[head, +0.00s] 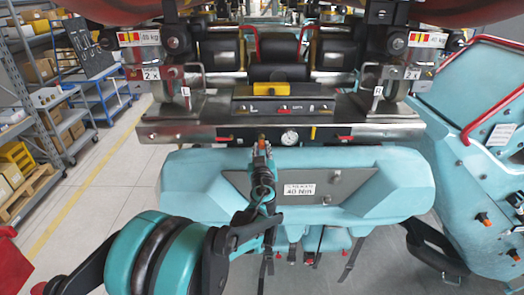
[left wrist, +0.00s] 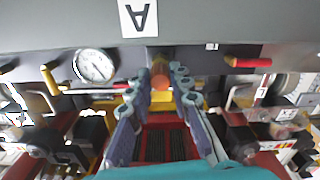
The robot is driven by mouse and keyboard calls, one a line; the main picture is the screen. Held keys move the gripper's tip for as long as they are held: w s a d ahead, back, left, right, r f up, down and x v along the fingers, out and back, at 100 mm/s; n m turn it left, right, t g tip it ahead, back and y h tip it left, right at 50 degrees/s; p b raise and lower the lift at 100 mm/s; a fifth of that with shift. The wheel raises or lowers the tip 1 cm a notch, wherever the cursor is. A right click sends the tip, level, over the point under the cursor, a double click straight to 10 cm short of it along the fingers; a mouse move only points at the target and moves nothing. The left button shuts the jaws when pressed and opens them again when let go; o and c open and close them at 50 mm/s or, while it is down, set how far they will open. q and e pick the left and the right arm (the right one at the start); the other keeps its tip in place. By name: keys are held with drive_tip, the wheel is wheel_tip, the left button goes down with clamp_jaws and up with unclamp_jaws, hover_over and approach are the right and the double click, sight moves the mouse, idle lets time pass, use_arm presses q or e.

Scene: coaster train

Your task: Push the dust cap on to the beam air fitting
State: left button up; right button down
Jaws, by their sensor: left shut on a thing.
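The orange-red dust cap (left wrist: 160,76) is between the fingertips of my left gripper (left wrist: 157,88) in the left wrist view. My left gripper is shut on it. In the head view, my left gripper (head: 262,150) reaches up to the front of the metal beam (head: 215,132), with a bit of orange at its tip. In the left wrist view, the cap lines up with the face of the grey beam (left wrist: 240,30). The air fitting is mostly hidden behind the cap, so I cannot tell whether the cap touches it or sits on it. My right gripper is out of view.
A round pressure gauge (head: 289,137) sits close beside my gripper, and it also shows in the left wrist view (left wrist: 95,66). Red-handled valves (head: 345,138) are on the beam face. A teal seat back (head: 400,185) with a grey plate lies just below.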

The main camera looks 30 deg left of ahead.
use_arm(q)
drive_tip(key=shift+x, duration=0.85)
drive_tip(key=o, duration=0.9)
drive_tip(key=shift+s, duration=0.1)
drive_tip(key=v, duration=1.2)
drive_tip(key=s+d+f+m+g+h+b, duration=0.1)
drive_tip(key=s+d+f+g+h+b, duration=0.15)
drive_tip(key=s+f+b, duration=0.65)
drive_tip(key=s+d+f+m+g+h+b, duration=0.1)
drive_tip(key=s+d+f+m+g+b, duration=0.15)
drive_tip(key=f+b, duration=0.7)
drive_tip(key=s+d+f+m+g+h+b, duration=0.1)
drive_tip(key=s+d+f+m+h+b, duration=0.1)
drive_tip(key=s+d+f, duration=0.2)
drive_tip(key=s+d+f+m+g+h+b, duration=0.2)
drive_tip(key=s+d+f, duration=0.3)
drive_tip(key=f, duration=0.8)
drive_tip(key=d+m+h, duration=0.1)
drive_tip(key=d, duration=0.1)
drive_tip(key=shift+s+d+f+h, duration=0.2)
drive_tip(key=shift+d+f+h, duration=0.05)
drive_tip(key=shift+d+h, duration=0.15)
